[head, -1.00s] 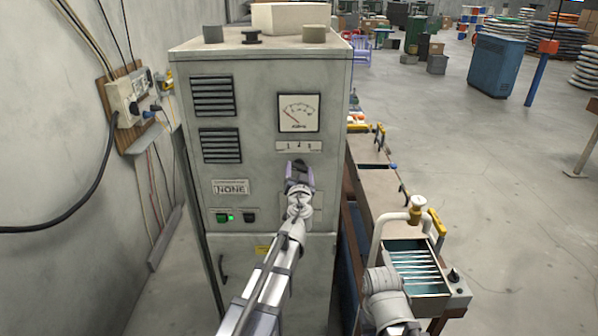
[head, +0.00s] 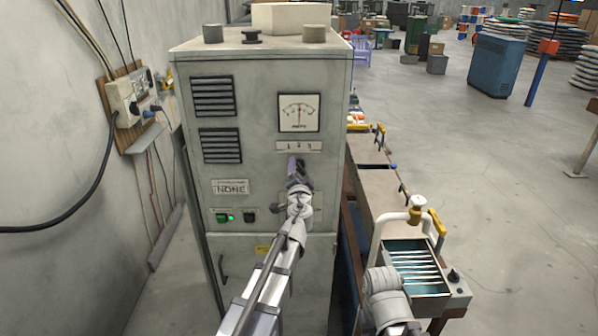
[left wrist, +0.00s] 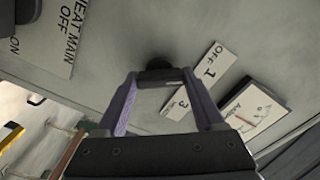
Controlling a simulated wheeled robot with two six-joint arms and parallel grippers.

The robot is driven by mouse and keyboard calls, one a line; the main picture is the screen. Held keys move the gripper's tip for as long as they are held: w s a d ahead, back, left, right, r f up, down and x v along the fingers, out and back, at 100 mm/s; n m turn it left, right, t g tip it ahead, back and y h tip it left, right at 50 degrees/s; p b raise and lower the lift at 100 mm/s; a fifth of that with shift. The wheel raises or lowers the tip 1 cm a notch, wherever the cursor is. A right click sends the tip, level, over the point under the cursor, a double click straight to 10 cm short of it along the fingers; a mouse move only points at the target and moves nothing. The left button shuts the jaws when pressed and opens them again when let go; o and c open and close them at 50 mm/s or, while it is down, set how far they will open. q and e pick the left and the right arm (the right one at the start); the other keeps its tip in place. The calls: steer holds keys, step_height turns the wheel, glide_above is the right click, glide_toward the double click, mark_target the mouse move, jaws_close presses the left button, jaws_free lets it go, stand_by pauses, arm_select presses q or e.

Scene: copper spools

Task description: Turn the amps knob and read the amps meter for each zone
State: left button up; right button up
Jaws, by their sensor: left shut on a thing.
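The amps meter (head: 299,112) is a square white dial on the front of a tall grey cabinet. Its needle stands about upright, near mid-scale; the numbers are too small to read. It also shows, tilted, at the right of the left wrist view (left wrist: 250,112). A label strip (head: 298,146) with position marks sits below it; OFF, 1 and 3 are legible in the wrist view (left wrist: 196,87). My left gripper (head: 294,163) is shut on the dark amps knob (left wrist: 158,64), below the strip. The gripper hides the knob in the head view. My right gripper is out of view.
A wall socket box (head: 125,98) with cables is at left. A trough line (head: 375,200) runs along the right. Open floor lies beyond.

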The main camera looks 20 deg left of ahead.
arm_select(q)
steer(key=m, duration=0.7)
stand_by(0.6)
steer(key=o, duration=1.4)
steer(key=v, duration=0.8)
